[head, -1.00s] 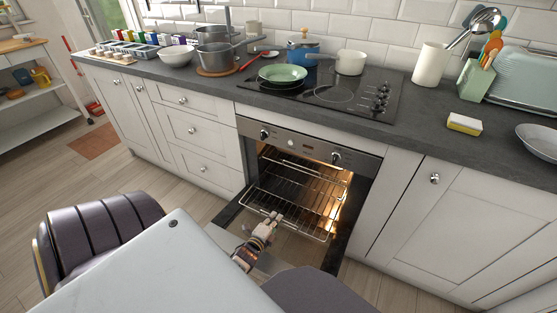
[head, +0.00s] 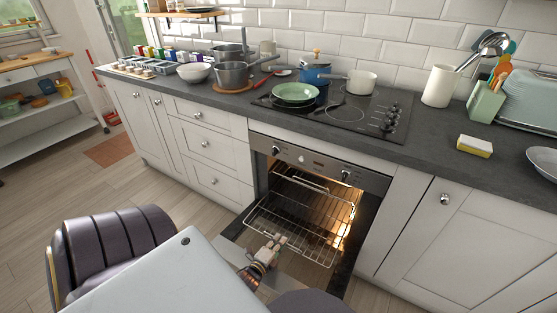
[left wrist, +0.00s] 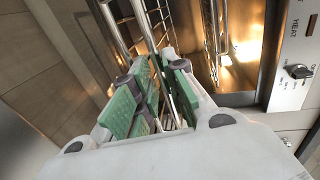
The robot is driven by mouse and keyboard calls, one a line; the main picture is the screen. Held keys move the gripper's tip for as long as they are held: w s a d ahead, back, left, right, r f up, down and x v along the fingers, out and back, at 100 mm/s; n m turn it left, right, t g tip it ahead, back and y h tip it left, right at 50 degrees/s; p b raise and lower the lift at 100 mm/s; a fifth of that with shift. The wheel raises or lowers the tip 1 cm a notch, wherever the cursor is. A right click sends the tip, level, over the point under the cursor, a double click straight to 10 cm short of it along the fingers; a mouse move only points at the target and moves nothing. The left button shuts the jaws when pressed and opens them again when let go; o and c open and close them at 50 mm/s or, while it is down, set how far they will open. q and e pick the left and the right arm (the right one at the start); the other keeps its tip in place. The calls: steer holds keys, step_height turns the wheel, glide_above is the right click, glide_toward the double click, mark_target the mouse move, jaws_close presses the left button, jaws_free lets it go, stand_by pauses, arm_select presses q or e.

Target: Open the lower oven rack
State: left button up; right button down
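The oven (head: 318,165) is open, with its door (head: 232,250) folded down and a warm glow inside. A wire rack (head: 309,253) sits low in the oven and extends well out over the door. Another rack level shows higher inside. My left gripper (head: 278,239) is at the middle of the low rack's front rail. In the left wrist view, the green-padded fingers of my left gripper (left wrist: 164,62) lie on either side of the rack's wires (left wrist: 143,25), close together at the tips. The exact contact is partly hidden. My right gripper is out of view.
The slate worktop (head: 445,150) above holds a hob with a green plate (head: 295,94) and pans. Drawers (head: 205,145) stand left of the oven and a cupboard door (head: 450,225) right.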

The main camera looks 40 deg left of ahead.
arm_select(q)
steer(key=shift+o, duration=0.4)
steer(key=shift+w+a+r, duration=0.1)
steer(key=shift+r, duration=0.85)
steer(key=shift+w+a+r, duration=0.1)
steer(key=shift+r, duration=0.85)
steer(key=o, duration=1.1)
steer(key=r, duration=0.3)
steer(key=shift+w+r, duration=0.25)
steer(key=shift+r, duration=0.15)
steer(key=shift+s+d+r, duration=0.1)
steer(key=shift+s+r, duration=0.1)
steer(key=shift+r, duration=0.3)
steer(key=shift+s+r, duration=0.2)
steer(key=shift+r, duration=0.3)
steer(key=c, duration=0.8)
steer(key=shift+r, duration=0.15)
steer(key=c, duration=0.4)
steer(key=shift+r, duration=0.1)
steer(key=shift+s+d, duration=0.1)
